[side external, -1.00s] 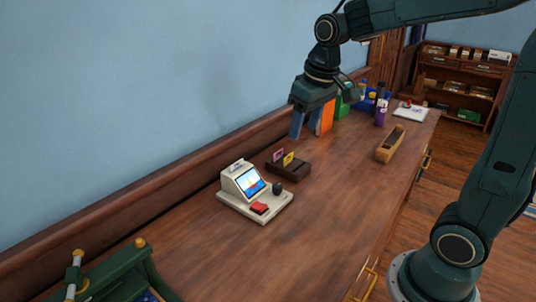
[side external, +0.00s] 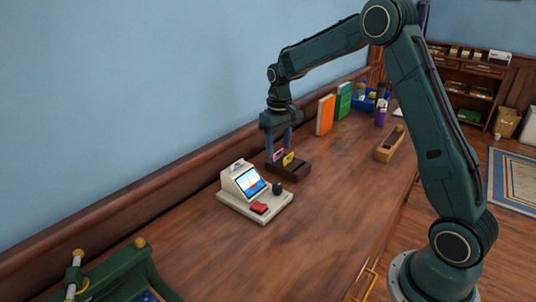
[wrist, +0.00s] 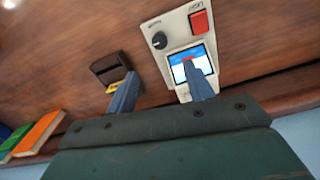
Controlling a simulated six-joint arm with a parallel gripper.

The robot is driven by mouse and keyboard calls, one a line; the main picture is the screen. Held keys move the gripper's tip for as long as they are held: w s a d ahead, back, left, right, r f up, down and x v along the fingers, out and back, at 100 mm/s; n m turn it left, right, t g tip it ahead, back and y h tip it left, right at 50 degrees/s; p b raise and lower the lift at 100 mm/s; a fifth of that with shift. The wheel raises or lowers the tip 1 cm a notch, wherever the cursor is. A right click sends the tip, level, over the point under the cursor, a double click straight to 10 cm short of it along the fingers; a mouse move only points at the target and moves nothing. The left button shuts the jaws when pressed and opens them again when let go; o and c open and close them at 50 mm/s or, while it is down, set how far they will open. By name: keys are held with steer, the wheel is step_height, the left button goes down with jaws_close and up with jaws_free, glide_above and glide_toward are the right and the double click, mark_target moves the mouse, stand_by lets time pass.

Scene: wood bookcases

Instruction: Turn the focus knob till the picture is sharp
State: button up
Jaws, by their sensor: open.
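The cream viewer device (side external: 238,201) stands on the wooden counter, with a lit screen (side external: 250,182) showing a small coloured picture. Its dark focus knob (side external: 277,188) and a red button (side external: 259,208) sit on its base. In the wrist view the knob (wrist: 159,40) is in plain sight and the screen (wrist: 181,62) is partly covered by one finger. My gripper (side external: 279,147) is open, pointing down above the dark card holder behind the device. It is apart from the knob. The wrist view shows both fingers (wrist: 162,90) spread with nothing between them.
The dark card holder (side external: 290,172) with a pink and a yellow card stands just behind the device. An orange book (side external: 325,115) and a green book (side external: 343,101) stand farther back. A wooden box (side external: 388,146) is to the right.

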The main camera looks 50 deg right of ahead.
mark_target(278, 185)
steer(key=shift+f, duration=0.3)
step_height(278, 185, down, 14)
steer(key=shift+r, duration=0.25)
stand_by(0.5)
steer(key=c, duration=1)
